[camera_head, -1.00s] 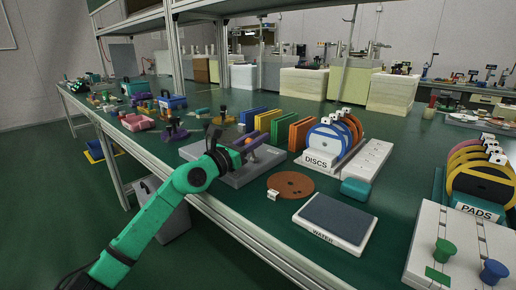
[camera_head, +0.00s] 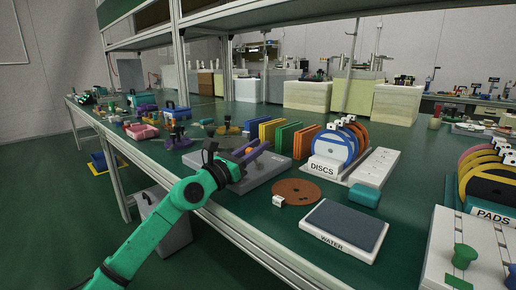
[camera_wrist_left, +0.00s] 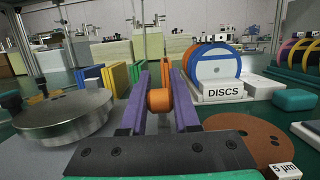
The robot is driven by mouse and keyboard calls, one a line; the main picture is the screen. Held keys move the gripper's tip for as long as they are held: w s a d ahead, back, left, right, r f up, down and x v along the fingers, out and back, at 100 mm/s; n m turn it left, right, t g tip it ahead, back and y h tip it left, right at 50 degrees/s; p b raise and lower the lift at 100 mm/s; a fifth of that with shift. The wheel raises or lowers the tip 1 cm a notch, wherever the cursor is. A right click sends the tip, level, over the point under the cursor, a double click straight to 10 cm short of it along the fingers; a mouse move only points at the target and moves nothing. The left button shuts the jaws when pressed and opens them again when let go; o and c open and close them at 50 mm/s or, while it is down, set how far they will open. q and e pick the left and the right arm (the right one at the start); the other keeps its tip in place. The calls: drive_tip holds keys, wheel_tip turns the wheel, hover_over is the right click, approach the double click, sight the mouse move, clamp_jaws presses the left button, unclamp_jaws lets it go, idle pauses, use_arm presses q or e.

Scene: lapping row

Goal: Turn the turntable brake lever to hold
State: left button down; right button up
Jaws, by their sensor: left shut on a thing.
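My left gripper (camera_head: 249,152) has purple fingers and reaches over the grey base plate (camera_head: 268,169) near the bench's front edge. In the left wrist view, the fingers (camera_wrist_left: 159,100) are shut on an orange knob (camera_wrist_left: 159,99), which seems to be the brake lever's handle. The lever's arm and any hold marking are hidden behind the gripper. The turntable, a round grey metal disc (camera_wrist_left: 62,117), shows to the left of the fingers in the left wrist view. In the head view my gripper mostly hides it. My right gripper is in neither current view.
A brown disc (camera_head: 298,191) and a WATER tray (camera_head: 343,229) lie to the right of the base plate. The DISCS rack (camera_head: 326,168) and several coloured upright slabs (camera_head: 285,135) stand behind. A shelf post (camera_head: 178,70) rises behind the bench's left part.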

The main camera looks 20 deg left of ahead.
use_arm(q)
drive_tip(key=shift+a+r, duration=0.1)
drive_tip(key=shift+r, duration=0.1)
drive_tip(key=c, duration=0.9)
unclamp_jaws()
drive_tip(key=shift+c, duration=0.2)
drive_tip(key=o, duration=0.3)
drive_tip(key=shift+s+r, duration=0.15)
drive_tip(key=shift+s, duration=0.1)
drive_tip(key=shift+s+a, duration=0.1)
drive_tip(key=shift+f, duration=0.2)
